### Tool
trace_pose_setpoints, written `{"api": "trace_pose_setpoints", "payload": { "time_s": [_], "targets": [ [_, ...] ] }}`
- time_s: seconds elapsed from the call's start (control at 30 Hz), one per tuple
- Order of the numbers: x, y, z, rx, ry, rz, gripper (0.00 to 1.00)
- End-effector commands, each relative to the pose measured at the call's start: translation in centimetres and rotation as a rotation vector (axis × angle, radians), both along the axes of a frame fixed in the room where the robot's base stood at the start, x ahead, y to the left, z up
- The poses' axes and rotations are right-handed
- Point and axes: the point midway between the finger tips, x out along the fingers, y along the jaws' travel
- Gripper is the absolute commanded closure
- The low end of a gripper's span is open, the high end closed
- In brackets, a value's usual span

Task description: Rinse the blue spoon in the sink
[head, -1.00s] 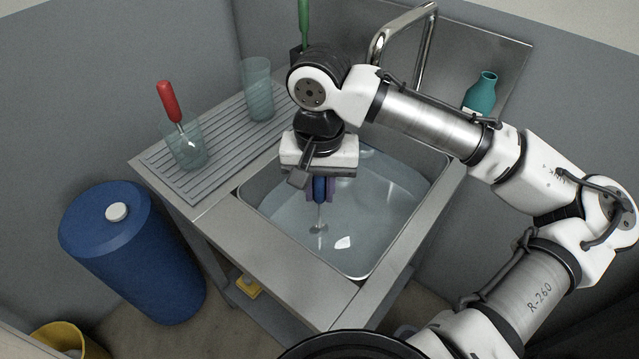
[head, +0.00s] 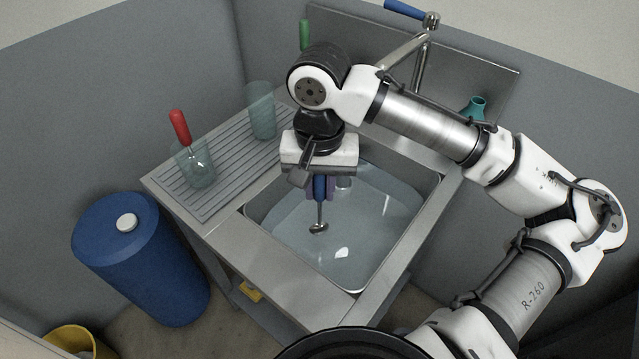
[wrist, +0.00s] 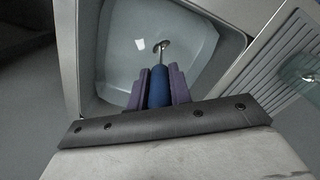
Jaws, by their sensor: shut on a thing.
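The blue spoon (head: 319,212) hangs bowl down below my gripper (head: 320,192), over the basin of the steel sink (head: 262,240). My gripper's purple fingers are shut on its blue handle. In the wrist view the blue handle (wrist: 158,86) sits between the fingers and the metal bowl points into the basin. The sink holds clear water (head: 375,225). I cannot tell whether the bowl touches the water. The tap (head: 408,47) stands behind the sink with a blue lever (head: 404,9); no stream shows from it, but my arm hides part of the area.
Left of the basin, a ribbed drainboard (head: 222,165) bears a glass (head: 200,172) with a red-handled utensil (head: 180,128) and another glass (head: 262,112). A green handle (head: 305,36) and a teal bottle (head: 474,108) stand behind. A blue barrel (head: 140,260) stands on the floor.

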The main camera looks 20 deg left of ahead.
Motion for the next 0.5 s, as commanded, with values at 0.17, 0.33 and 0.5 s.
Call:
{"api": "trace_pose_setpoints", "payload": {
  "time_s": [0.17, 0.33, 0.5],
  "targets": [
    [0.0, 0.0, 1.9, 0.001, 0.0, 0.0, 1.0],
    [0.0, 0.0, 3.2, 0.002, 0.0, 0.0, 1.0],
    [0.0, 0.0, 4.6, 0.001, 0.0, 0.0, 1.0]
  ]
}}
